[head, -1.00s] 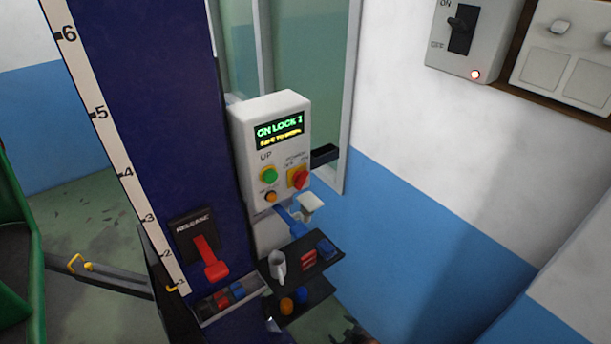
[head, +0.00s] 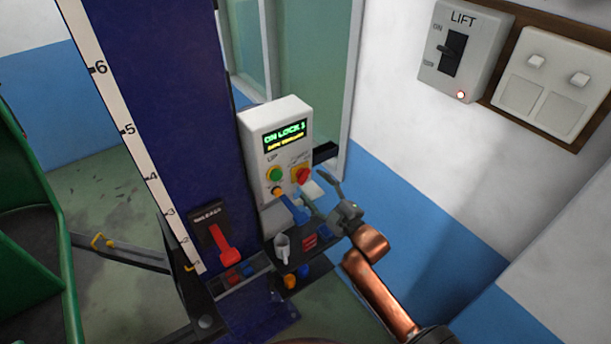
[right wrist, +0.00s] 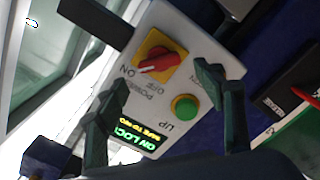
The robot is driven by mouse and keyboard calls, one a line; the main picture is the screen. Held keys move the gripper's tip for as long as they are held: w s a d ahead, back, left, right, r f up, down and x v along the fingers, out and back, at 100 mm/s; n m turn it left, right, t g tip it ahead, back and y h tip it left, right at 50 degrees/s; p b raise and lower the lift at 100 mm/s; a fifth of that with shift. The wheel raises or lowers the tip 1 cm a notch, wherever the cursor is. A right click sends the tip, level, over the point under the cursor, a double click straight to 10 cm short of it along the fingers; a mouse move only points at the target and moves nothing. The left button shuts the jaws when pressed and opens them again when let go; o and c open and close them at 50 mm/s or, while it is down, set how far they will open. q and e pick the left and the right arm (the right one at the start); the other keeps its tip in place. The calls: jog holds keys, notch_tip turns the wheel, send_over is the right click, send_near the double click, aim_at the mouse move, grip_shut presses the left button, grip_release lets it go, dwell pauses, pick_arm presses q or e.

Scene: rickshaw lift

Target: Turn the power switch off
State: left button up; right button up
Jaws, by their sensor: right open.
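The power switch is a red rotary knob (head: 302,175) on a yellow plate, on the white control box (head: 251,150). In the right wrist view the knob (right wrist: 160,62) has its pale-marked end toward the ON label. The box display is lit and reads ON LOCK 1. My right gripper (head: 318,190) is open and empty, just below and right of the knob in the head view. In the right wrist view its fingers (right wrist: 158,88) stand apart, with the knob and green UP button between or beyond them; I see no contact. My left gripper is not in view.
A green button (head: 275,174) and an orange button (head: 278,191) sit beside the knob. A red release lever (head: 226,246) is lower left. Small shelves with a mug (head: 282,246) lie below. A LIFT wall switch (head: 453,52) with a lit red lamp is upper right.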

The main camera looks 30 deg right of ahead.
aim_at(306, 179)
jog(key=w, duration=0.3)
jog(key=w+p, duration=0.1)
jog(key=w, duration=0.1)
jog(key=shift+w+a, duration=0.15)
jog(key=shift+a, duration=0.1)
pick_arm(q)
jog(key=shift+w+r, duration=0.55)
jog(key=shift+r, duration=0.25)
pick_arm(e)
jog(key=shift+c, duration=0.6)
jog(key=c, duration=1)
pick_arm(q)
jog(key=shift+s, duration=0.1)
pick_arm(e)
jog(key=shift+c, duration=0.2)
